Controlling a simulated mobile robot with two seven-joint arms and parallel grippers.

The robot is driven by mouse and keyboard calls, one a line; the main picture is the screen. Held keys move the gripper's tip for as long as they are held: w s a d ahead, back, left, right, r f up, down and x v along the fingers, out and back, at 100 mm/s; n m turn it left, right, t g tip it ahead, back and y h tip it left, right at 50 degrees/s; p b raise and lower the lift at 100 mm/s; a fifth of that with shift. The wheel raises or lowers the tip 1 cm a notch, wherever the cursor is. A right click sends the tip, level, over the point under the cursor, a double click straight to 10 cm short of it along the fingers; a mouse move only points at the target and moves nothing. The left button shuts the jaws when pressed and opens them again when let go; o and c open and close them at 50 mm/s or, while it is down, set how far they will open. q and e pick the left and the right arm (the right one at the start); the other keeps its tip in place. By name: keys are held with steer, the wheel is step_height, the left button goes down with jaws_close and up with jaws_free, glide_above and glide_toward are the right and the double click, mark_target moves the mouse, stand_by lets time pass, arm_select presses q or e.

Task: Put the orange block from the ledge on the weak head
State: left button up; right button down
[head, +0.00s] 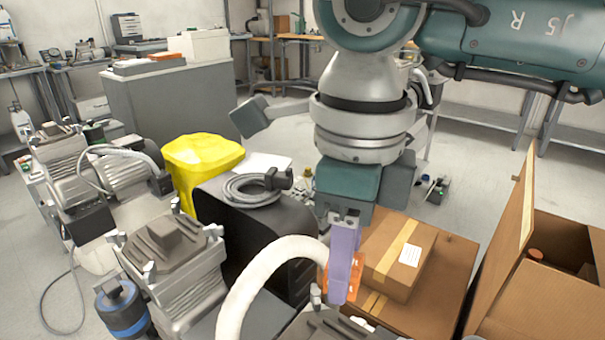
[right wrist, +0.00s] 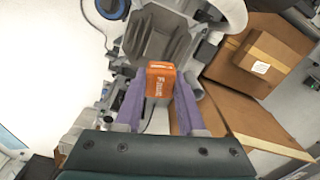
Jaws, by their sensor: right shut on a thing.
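My right gripper (head: 341,285) has purple fingers pointing down and is shut on the orange block (head: 358,272). The block is just above a ribbed grey compressor head (head: 322,326), partly cut off at the bottom of the head view. This ribbed head (right wrist: 160,42) lies beyond the block in the right wrist view. Another ribbed head (head: 165,243) is to its left, and a third (head: 55,135) is farther back. Which head is the weak one cannot be told. My left gripper is not in view.
A white curved hose (head: 258,278) rises close left of the gripper. Cardboard boxes (head: 440,290) stand to the right, one open (head: 540,290).

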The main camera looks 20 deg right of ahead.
steer(key=f+m, duration=0.1)
steer(key=f+m+b, duration=0.1)
steer(key=f, duration=0.1)
steer(key=a+f+m, duration=0.1)
steer(key=f, duration=0.1)
steer(key=shift+s+b, duration=0.2)
steer(key=shift+b, duration=0.1)
step_height(320, 180, down, 6)
steer(key=b, duration=0.5)
steer(key=shift+d, duration=0.1)
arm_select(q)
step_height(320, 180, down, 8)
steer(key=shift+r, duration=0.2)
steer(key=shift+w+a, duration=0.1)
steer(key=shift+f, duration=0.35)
arm_select(e)
steer(key=shift+f, duration=0.25)
jaws_free()
stand_by(0.7)
